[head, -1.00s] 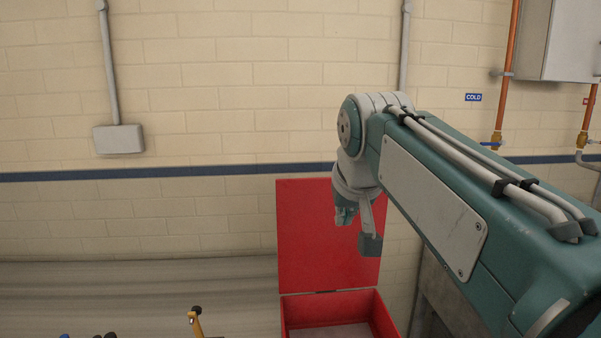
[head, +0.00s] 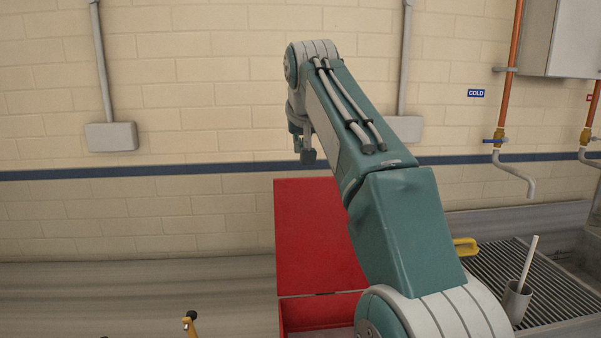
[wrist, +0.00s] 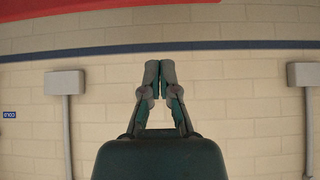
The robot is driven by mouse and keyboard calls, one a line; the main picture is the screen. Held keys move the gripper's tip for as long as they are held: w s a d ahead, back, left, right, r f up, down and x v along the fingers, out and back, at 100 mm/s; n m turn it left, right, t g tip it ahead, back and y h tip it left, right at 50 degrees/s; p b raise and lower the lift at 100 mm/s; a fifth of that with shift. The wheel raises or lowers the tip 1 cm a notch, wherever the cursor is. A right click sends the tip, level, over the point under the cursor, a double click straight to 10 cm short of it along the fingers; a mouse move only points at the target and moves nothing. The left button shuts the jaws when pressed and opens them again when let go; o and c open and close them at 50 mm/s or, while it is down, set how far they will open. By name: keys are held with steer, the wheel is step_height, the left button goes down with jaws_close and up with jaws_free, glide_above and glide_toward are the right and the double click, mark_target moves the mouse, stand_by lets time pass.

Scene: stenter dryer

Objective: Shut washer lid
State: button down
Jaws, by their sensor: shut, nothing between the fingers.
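The red washer lid (head: 308,240) stands open and upright at the back of the red washer box (head: 310,312). The box is open at the top, and my arm hides its right part. My gripper (head: 303,155) appears just above the lid's top edge in the head view, apart from it. In the wrist view my gripper (wrist: 160,66) has its fingertips together with nothing between them. A red strip of the lid (wrist: 60,8) crosses the top of that inverted view, beyond the fingertips.
A brick wall (head: 200,110) with a grey conduit box (head: 110,136) stands behind. A sink grating (head: 530,285) with a yellow-handled item (head: 466,246) and a metal cup (head: 517,300) lies at right. A yellow tool (head: 191,322) stands front left. The counter left of the washer is largely clear.

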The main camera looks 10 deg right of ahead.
steer(key=x, duration=0.8)
steer(key=shift+s, duration=2.1)
steer(key=shift+d, duration=0.1)
